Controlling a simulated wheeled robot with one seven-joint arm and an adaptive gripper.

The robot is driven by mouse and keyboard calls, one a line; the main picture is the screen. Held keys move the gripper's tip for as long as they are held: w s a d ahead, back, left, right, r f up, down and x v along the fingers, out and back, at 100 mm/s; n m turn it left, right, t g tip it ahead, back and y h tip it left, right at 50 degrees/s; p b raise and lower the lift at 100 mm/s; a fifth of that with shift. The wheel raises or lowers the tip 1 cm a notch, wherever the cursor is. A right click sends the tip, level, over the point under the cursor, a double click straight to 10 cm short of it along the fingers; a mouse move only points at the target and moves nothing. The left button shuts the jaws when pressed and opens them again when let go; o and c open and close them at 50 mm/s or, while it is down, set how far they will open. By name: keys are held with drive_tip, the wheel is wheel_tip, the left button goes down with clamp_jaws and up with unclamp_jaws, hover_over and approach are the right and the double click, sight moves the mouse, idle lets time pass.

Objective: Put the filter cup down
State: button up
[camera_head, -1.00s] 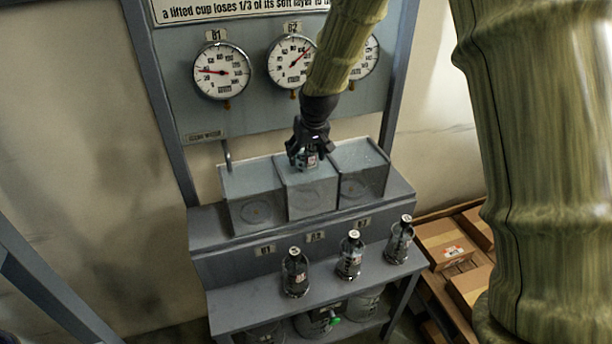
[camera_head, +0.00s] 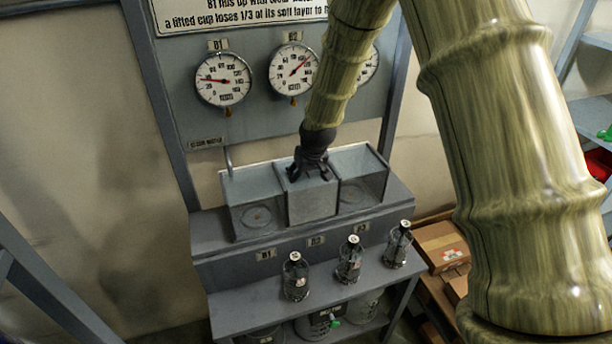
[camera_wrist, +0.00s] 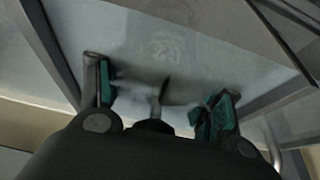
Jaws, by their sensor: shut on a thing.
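My gripper (camera_head: 308,174) points down at the open top of the middle glass-walled box (camera_head: 312,206), with its fingers at or just inside the rim. In the wrist view its two teal-padded fingers (camera_wrist: 160,98) stand apart around a hazy pale area with a thin dark upright piece. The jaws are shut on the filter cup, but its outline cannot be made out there. In the head view the cup is hidden by the gripper and the cloudy front wall of the box.
Similar boxes adjoin on the left (camera_head: 254,212) and right (camera_head: 362,182). Three bottles (camera_head: 295,277) stand on the lower shelf in front. Dial gauges (camera_head: 223,79) hang on the panel behind. Cardboard boxes (camera_head: 441,244) lie at the right.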

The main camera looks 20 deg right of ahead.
drive_tip(key=shift+f, duration=0.15)
drive_tip(key=o, duration=1.7)
drive_tip(key=shift+r, duration=0.25)
drive_tip(key=b+v, duration=0.3)
drive_tip(key=v, duration=0.8)
drive_tip(key=shift+s+r, duration=0.15)
drive_tip(key=shift+r, duration=0.25)
